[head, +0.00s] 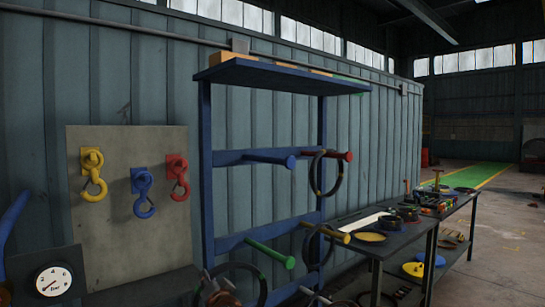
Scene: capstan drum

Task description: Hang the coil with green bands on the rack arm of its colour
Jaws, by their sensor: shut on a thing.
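A dark ring-shaped coil (262,283) is at the bottom of the head view, in front of the rack and below its green arm. My gripper (217,289) is at the coil's left side and shut on it. The coil's bands are too small to tell clearly, and the picture edge cuts off its lower part. The green rack arm (270,254) sticks out from the lower rail of the blue rack (208,170), with its tip bare. The coil appears apart from this arm.
The rack's blue arm (272,159) is bare. Dark coils hang on the red arm (340,156) and the yellow arm (336,234). A board with hooks (112,225) stands at left. A cluttered workbench (405,236) is at right, and a gauge (54,281) at lower left.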

